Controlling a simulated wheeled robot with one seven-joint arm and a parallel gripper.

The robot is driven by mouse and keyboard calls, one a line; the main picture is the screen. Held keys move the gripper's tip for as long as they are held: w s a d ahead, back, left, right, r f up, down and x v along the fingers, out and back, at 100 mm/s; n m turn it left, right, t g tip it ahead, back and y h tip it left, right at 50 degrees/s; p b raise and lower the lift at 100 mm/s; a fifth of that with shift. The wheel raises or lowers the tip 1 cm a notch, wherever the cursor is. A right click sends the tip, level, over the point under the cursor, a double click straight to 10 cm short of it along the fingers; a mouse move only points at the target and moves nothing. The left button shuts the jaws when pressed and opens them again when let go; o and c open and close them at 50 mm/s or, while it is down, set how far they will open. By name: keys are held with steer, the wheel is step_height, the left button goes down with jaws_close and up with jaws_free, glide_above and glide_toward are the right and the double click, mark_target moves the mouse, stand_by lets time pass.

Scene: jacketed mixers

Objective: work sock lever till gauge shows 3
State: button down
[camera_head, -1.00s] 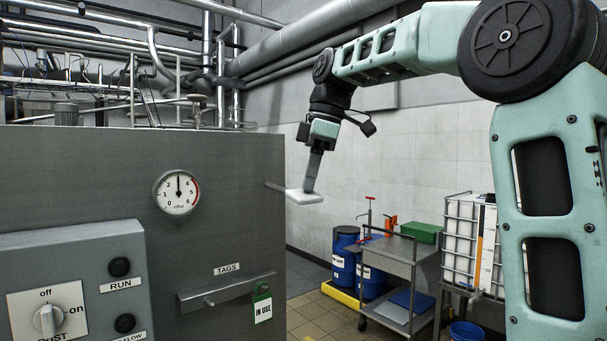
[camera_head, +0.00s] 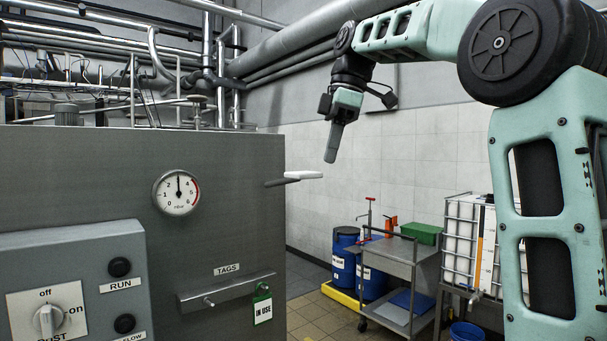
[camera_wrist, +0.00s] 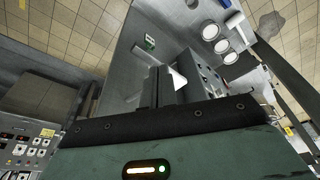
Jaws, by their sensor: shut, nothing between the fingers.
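The lever (camera_head: 304,175) has a white sleeve on a dark rod and sticks out from the right side of the grey cabinet, tilted slightly up. The round gauge (camera_head: 176,193) on the cabinet front has a white face, a red band at its high end and a needle pointing straight up, between 2 and 4, at about 3. My gripper (camera_head: 331,158) is shut and empty, pointing down just above and right of the lever's white end, seemingly apart from it. In the wrist view my gripper's fingers (camera_wrist: 160,88) are together; a white patch beside them cannot be identified surely.
A control panel with an off/on knob (camera_head: 48,318) is at lower left. A tag rail with a green "IN USE" tag (camera_head: 262,306) is on the cabinet. Blue drums (camera_head: 345,262) and a metal trolley (camera_head: 392,258) stand behind, beyond open tiled floor.

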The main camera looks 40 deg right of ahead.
steer(key=p+v, duration=0.5)
steer(key=v, duration=0.7)
steer(key=shift+r, duration=0.4)
steer(key=shift+d, duration=0.1)
stand_by(0.5)
steer(key=w+a+f+m+g+b, duration=0.1)
steer(key=a+f+b, duration=0.3)
steer(key=a+f, duration=0.9)
steer(key=w+a+f+m+b, duration=0.1)
steer(key=a+f+b, duration=0.2)
steer(key=a+f, duration=0.95)
steer(key=s+a+f+h+b, duration=0.15)
steer(key=s+f, duration=0.25)
steer(key=f, duration=0.4)
steer(key=s+a+f+y+b, duration=0.1)
steer(key=s+a+f+b, duration=0.15)
steer(key=s+f, duration=0.4)
steer(key=s+f+b, duration=0.1)
steer(key=s+f, duration=0.5)
steer(key=f, duration=0.2)
steer(key=s+f+m+h+b, duration=0.1)
steer(key=s+f, duration=0.5)
steer(key=f, duration=0.2)
steer(key=shift+a+f+g+b, duration=0.3)
steer(key=shift+a+f+b, duration=0.1)
steer(key=shift+a, duration=0.1)
